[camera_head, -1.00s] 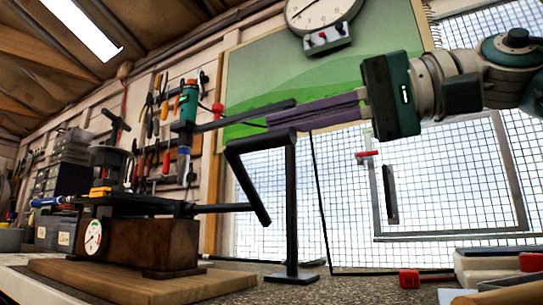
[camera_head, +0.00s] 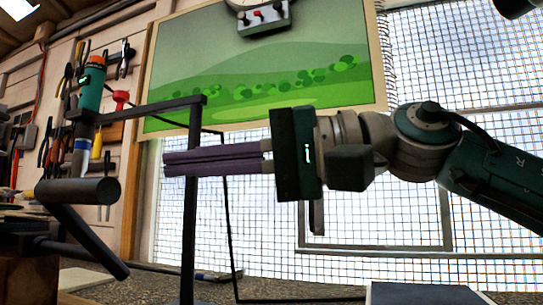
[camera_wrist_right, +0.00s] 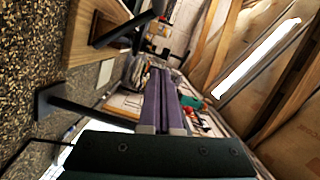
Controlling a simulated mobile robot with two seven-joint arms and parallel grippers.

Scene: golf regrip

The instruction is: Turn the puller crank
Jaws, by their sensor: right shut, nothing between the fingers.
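The dark crank shows at the left of the head view: a thick round handle (camera_head: 75,190) at the top and a slanting bar (camera_head: 85,242) running from it down to the right. A thin shaft leads left from the bar to the puller, which the frame edge cuts off. My right gripper (camera_head: 168,163) is shut and empty. Its purple fingers point left, above and right of the handle, passing a black post. In the wrist view the shut fingers (camera_wrist_right: 158,70) point up the picture and touch nothing. My left gripper is not in view.
The black post (camera_head: 191,225) stands on the bench, and its top arm reaches left to a green cylinder with an orange top (camera_head: 90,85). Wire mesh (camera_head: 275,260) and a green landscape board (camera_head: 250,60) are behind. Tools hang at the left.

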